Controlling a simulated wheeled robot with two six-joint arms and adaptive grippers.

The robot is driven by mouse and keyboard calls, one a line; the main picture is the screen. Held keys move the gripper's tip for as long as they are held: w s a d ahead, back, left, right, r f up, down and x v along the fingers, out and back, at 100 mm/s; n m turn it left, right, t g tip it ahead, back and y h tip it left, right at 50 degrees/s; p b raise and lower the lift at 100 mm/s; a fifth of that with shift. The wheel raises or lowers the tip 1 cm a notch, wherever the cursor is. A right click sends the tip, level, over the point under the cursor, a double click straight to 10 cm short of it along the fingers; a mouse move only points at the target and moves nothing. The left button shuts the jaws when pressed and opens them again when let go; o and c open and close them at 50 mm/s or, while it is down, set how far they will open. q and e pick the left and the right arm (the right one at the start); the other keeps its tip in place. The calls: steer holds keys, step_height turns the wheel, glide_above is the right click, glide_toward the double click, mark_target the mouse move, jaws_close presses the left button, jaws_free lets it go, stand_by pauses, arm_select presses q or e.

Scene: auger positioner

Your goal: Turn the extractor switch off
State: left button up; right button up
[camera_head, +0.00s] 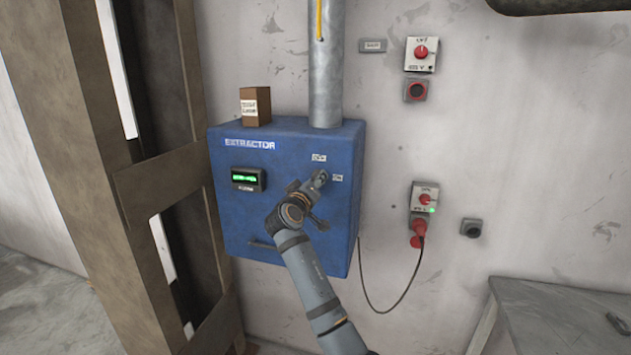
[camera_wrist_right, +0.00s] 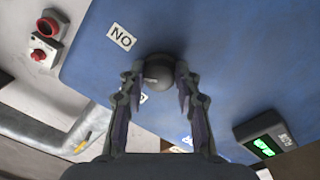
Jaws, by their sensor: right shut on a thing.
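The extractor (camera_head: 235,210) is a blue wall box with a green-lit display (camera_head: 249,179) on its left. Its switch is a dark round knob (camera_wrist_right: 158,70), seen between my fingertips in the right wrist view. My right gripper (camera_head: 319,181) is shut on this knob, one finger on each side; it also shows in the right wrist view (camera_wrist_right: 159,76). In the head view the gripper hides most of the knob. An OFF label (camera_head: 319,158) sits above it and an ON label (camera_head: 337,178) to its right. I cannot tell the knob's pointer direction. My left gripper is not in view.
A metal duct (camera_head: 326,65) rises from the box top, beside a small brown box (camera_head: 255,106). Red switches (camera_head: 421,53) and a plugged-in socket (camera_head: 424,199) are on the wall to the right. A wooden frame (camera_head: 95,160) stands at the left, a grey table (camera_head: 565,310) at lower right.

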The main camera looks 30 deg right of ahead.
steer(key=shift+r+n+p, duration=0.2)
steer(key=shift+n+p, duration=1.45)
steer(key=shift+n, duration=1.35)
steer(key=shift+r+n+p, duration=0.15)
steer(key=shift+n+p, duration=1.45)
steer(key=shift+n, duration=1.4)
steer(key=shift+t, duration=0.3)
steer(key=o, duration=1)
steer(key=shift+o, duration=0.6)
steer(key=shift+d+f, duration=0.1)
steer(key=shift+f, duration=0.15)
